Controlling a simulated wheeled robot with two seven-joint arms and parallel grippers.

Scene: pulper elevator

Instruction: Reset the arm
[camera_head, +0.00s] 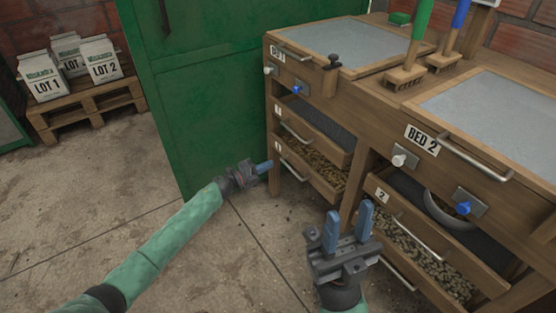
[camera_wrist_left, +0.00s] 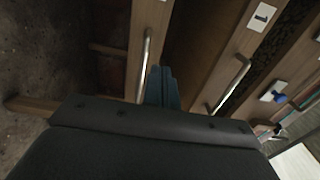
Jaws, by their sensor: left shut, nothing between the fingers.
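My left arm comes in from the left, and its gripper (camera_head: 264,167) is beside the front left leg of the wooden bed 1 cabinet. In the left wrist view its blue fingers (camera_wrist_left: 163,88) are pressed together with nothing between them. Drawer fronts with metal handles (camera_wrist_left: 145,50) lie beyond the fingers. My right gripper (camera_head: 349,222) is in front of the cabinet between the bed 1 and bed 2 drawers. Its two blue fingers point up and stand apart, with nothing between them.
Drawers of beans (camera_head: 314,172) show under bed 1, and another bean drawer (camera_head: 425,245) sits open under bed 2. A green metal cabinet (camera_head: 205,100) stands behind my left arm. A pallet (camera_head: 95,108) with several lot bags is at the back left. The floor at left is clear.

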